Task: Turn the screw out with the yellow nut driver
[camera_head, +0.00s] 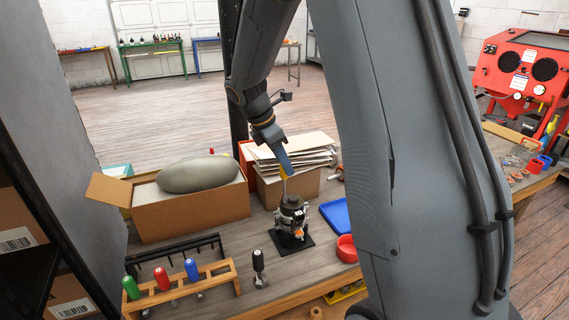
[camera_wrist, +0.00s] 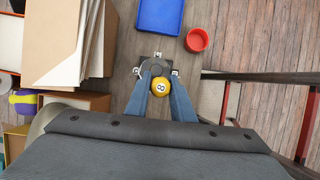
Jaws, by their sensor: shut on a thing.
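The yellow nut driver (camera_wrist: 161,87) is gripped between the fingers of my gripper (camera_wrist: 160,94) in the wrist view, its round handle end marked with an 8. In the head view my gripper (camera_head: 284,170) points down with the yellow driver (camera_head: 284,173) in it, over the alternator (camera_head: 291,217). The driver's shaft runs down to the top of the alternator, which stands upright on a dark base plate (camera_head: 292,243). Part of the alternator also shows around the driver in the wrist view (camera_wrist: 143,70). The screw is hidden, so I cannot tell whether the tip is seated on it.
A wooden rack (camera_head: 182,288) holds green, red and blue drivers at the front left. A black-handled tool (camera_head: 258,264) stands beside it. A blue tray (camera_head: 337,215) and red bowl (camera_head: 346,248) lie right of the alternator. Cardboard boxes (camera_head: 195,212) stand behind and left.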

